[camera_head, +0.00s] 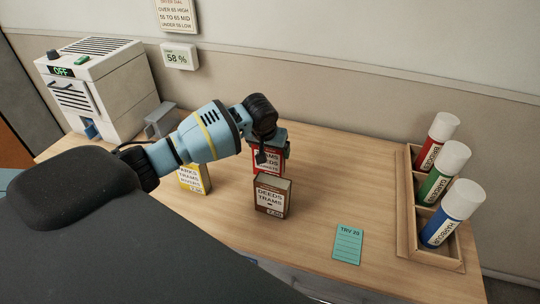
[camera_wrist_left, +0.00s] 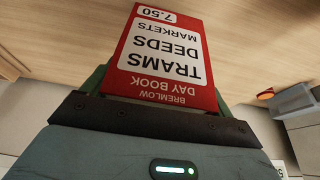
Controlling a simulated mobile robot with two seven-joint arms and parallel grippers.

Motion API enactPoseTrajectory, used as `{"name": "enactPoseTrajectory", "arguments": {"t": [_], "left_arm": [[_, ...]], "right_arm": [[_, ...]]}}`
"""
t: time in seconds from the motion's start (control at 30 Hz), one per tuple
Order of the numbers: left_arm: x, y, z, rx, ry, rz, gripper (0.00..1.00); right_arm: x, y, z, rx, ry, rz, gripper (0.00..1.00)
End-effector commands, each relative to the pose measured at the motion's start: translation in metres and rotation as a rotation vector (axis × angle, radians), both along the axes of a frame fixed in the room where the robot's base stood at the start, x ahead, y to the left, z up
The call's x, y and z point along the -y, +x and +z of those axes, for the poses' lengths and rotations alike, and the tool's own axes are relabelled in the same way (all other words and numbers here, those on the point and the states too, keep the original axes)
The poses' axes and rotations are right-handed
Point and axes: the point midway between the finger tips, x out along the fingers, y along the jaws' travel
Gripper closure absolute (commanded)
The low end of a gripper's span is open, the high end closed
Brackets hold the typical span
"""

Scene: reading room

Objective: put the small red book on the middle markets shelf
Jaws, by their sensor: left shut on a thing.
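The small red book (camera_head: 268,160) is in my left gripper (camera_head: 273,138), over the wooden desk behind a brown book. In the left wrist view the red book (camera_wrist_left: 166,50) shows its cover upside down, with "Bremlow Day Book", "Trams Deeds Markets" and 7.50. The left gripper (camera_wrist_left: 150,112) is shut on the end by the title. The brown book hides the red book's lower part in the head view, so I cannot tell whether it touches the desk. My right gripper is not in view. No markets shelf shows in either view.
The brown book (camera_head: 273,197) stands just in front, a yellow book (camera_head: 194,179) to the left. A teal card (camera_head: 348,245) lies right of them. A wooden rack (camera_head: 404,217) holds red, green and blue canisters. A white machine (camera_head: 105,88) reads OFF; a wall meter (camera_head: 179,57) reads 58 %.

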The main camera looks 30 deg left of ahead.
Motion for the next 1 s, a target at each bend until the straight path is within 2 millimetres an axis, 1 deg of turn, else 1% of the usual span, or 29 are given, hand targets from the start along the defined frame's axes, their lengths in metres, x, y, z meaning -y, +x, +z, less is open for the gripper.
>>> {"name": "enactPoseTrajectory", "arguments": {"t": [0.03,0.1,0.2,0.5,0.63,0.67,0.7,0.77,1.0], "left_arm": [[0.000,-0.001,-0.011,-0.005,0.001,0.001,0.44],[0.000,0.000,-0.020,-0.003,-0.001,0.000,0.44],[0.000,0.000,-0.026,-0.001,-0.001,0.001,0.44],[0.000,0.000,-0.027,0.001,-0.001,0.001,0.44],[0.000,0.000,-0.030,0.000,-0.001,0.001,0.44],[0.000,0.000,-0.031,-0.001,-0.001,0.001,0.11],[0.000,0.000,-0.030,-0.001,-0.001,0.001,0.06],[0.000,0.000,-0.030,-0.001,-0.001,0.001,0.00],[0.000,0.000,-0.029,0.000,0.000,0.001,0.00]], "right_arm": [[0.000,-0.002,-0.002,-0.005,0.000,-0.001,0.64],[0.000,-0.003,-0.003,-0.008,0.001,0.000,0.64],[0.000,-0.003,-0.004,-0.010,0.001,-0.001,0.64],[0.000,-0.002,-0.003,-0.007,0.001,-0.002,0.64],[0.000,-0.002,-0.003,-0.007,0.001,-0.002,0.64],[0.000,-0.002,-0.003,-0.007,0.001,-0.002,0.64],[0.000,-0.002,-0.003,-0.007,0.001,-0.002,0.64],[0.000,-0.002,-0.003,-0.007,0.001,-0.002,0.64],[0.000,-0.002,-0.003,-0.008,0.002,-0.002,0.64]]}}
